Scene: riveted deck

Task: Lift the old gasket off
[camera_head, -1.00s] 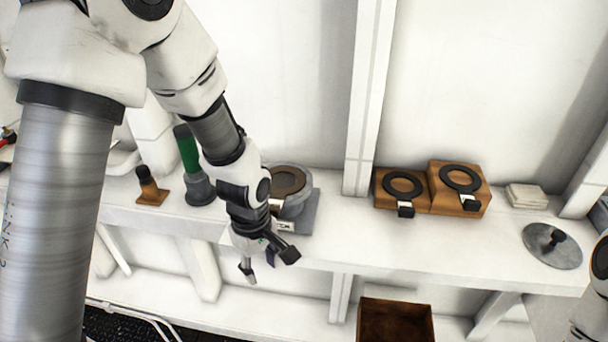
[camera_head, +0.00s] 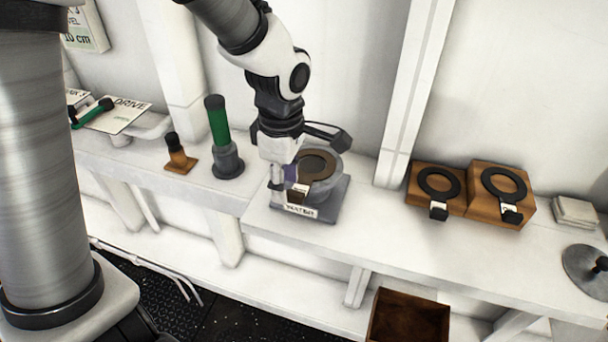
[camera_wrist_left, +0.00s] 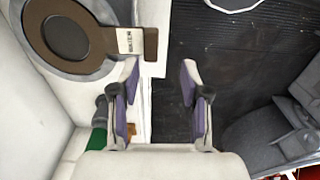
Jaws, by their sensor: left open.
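The old gasket (camera_head: 316,162) is a flat brown ring around a darker centre, lying on top of a grey round housing (camera_head: 322,187) with a square base. A brown tab with a white label sticks out from it at the front; in the left wrist view the tab (camera_wrist_left: 150,44) is at the top centre. My left gripper (camera_head: 284,184) is at the front left of the housing, close to the tab. It is open and empty; in the left wrist view the tab lies beyond the fingertips (camera_wrist_left: 160,76), with no visible contact. My right gripper is out of view.
Two dark ring gaskets (camera_head: 439,184) (camera_head: 504,184) with tabs lie on brown blocks to the right. A green-handled tool (camera_head: 218,122) stands left of the housing, beside a small brown stand (camera_head: 178,157). An open brown bin (camera_head: 409,318) is below the bench. A grey disc (camera_head: 588,268) lies far right.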

